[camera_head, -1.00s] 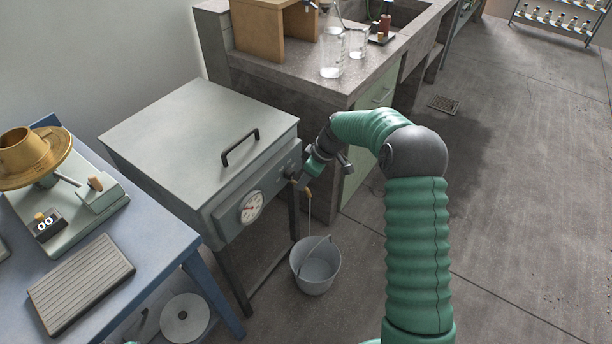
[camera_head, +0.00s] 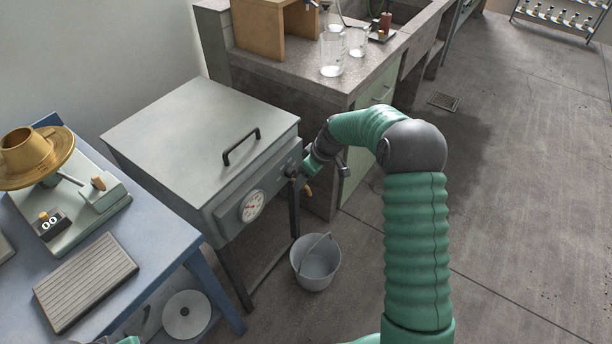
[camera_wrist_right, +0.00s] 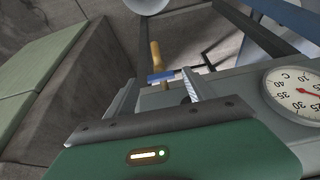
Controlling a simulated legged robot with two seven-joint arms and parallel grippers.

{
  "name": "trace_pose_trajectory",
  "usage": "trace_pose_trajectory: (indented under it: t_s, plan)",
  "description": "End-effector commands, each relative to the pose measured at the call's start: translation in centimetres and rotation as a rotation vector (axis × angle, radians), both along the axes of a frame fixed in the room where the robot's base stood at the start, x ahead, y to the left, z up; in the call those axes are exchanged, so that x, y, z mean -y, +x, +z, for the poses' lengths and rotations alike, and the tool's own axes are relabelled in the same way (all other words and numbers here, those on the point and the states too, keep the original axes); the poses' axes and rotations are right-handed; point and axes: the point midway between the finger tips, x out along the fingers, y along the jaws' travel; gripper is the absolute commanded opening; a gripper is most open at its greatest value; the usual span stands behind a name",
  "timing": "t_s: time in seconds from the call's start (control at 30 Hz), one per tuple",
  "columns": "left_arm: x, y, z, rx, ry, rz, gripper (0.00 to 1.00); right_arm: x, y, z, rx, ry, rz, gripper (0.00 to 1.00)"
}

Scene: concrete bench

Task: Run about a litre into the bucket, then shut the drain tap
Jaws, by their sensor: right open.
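The grey bucket (camera_head: 316,263) stands upright on the floor below the front of the grey metal tank (camera_head: 200,125). How much water it holds cannot be made out. The tank's drain tap has a brass spout (camera_wrist_right: 155,55) and a blue lever (camera_wrist_right: 160,76), which lies crosswise in the right wrist view. My right gripper (camera_wrist_right: 158,92) is open, its fingers on either side of the tap lever; contact cannot be told. In the head view this gripper (camera_head: 295,172) partly hides the tap. No stream shows below the spout now. A small part of my left arm shows at the bottom left; its jaws are unclear.
A round dial (camera_head: 252,207) is on the tank front, near my right gripper. A blue table (camera_head: 165,235) with a brass-topped apparatus stands at the left. Glass beakers (camera_head: 332,55) stand on the concrete bench (camera_head: 300,80).

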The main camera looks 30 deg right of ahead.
Motion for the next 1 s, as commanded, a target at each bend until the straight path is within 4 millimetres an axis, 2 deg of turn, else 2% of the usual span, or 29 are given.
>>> trace_pose_trajectory:
  t_s: [0.4,0.53,0.7,1.0]
  plan:
    - [0.0,0.0,3.3,0.000,0.000,0.000,0.36,1.7,-3.8,10.6,0.003,-0.003,-0.003,0.62]
    - [0.0,0.0,3.9,0.000,0.000,0.000,0.36,2.1,-4.9,13.2,0.002,-0.002,-0.002,0.62]
    - [0.0,0.0,4.2,0.000,0.000,0.000,0.36,2.4,-5.6,14.8,0.001,0.000,-0.001,0.62]
    - [0.0,0.0,4.1,0.000,0.000,0.000,0.36,2.4,-5.7,14.9,0.000,0.000,-0.001,0.62]
